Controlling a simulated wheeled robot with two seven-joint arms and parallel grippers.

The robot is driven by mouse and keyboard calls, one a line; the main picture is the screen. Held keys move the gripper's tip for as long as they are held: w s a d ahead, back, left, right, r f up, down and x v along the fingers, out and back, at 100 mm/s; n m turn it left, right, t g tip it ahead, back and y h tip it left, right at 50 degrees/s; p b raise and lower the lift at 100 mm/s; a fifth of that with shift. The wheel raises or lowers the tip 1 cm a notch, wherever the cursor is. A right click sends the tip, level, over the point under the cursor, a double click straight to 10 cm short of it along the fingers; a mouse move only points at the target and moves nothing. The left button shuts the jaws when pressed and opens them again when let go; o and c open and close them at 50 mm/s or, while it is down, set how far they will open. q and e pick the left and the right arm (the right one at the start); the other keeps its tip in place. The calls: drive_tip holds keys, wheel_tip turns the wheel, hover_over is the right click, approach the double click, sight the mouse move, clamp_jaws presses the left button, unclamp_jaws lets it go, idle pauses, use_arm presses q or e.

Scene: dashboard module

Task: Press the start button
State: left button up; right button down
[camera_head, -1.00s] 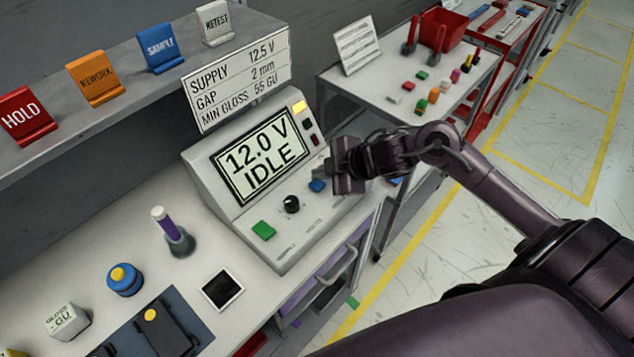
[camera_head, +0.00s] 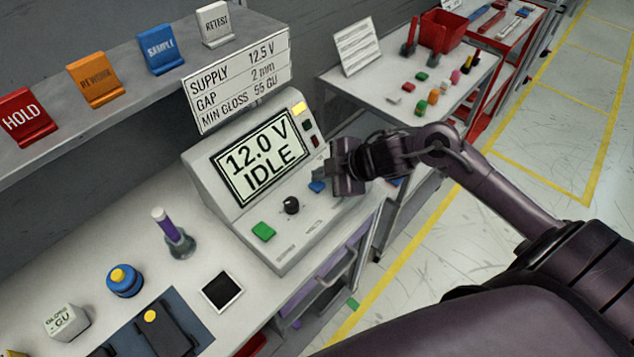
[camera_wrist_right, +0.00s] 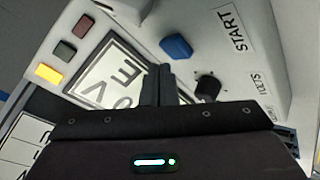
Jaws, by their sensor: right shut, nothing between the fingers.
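The grey test module (camera_head: 290,240) stands on the bench with its display (camera_head: 258,158) reading "12.0 V IDLE". The blue button (camera_head: 317,186) is on its sloped panel; in the right wrist view the blue button (camera_wrist_right: 176,47) sits beside the "START" label (camera_wrist_right: 232,30). My right gripper (camera_head: 322,174) is shut and empty, just above and beside the blue button. In the right wrist view its fingertips (camera_wrist_right: 158,76) are over the panel between the display and the black knob (camera_wrist_right: 207,87), apart from the button in the picture. My left gripper is not in view.
A green button (camera_head: 263,231) and black knob (camera_head: 291,205) share the panel. A yellow lamp (camera_head: 299,108) is bright above two dark ones. A sign (camera_head: 237,82) reads supply 12.5 V. A purple-topped stand (camera_head: 174,234) and a blue-yellow round item (camera_head: 124,281) are on the bench.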

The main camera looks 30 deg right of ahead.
sight(322, 186)
drive_tip(key=shift+f, duration=0.1)
idle(0.6)
drive_tip(key=shift+f, duration=0.35)
drive_tip(key=shift+f+b, duration=0.45)
idle(0.6)
drive_tip(key=shift+r, duration=0.1)
drive_tip(key=shift+r+p, duration=0.75)
drive_tip(key=shift+p, duration=0.2)
wheel_tip(322, 186, up, 5)
drive_tip(key=p, duration=0.5)
drive_tip(key=shift+r, duration=0.1)
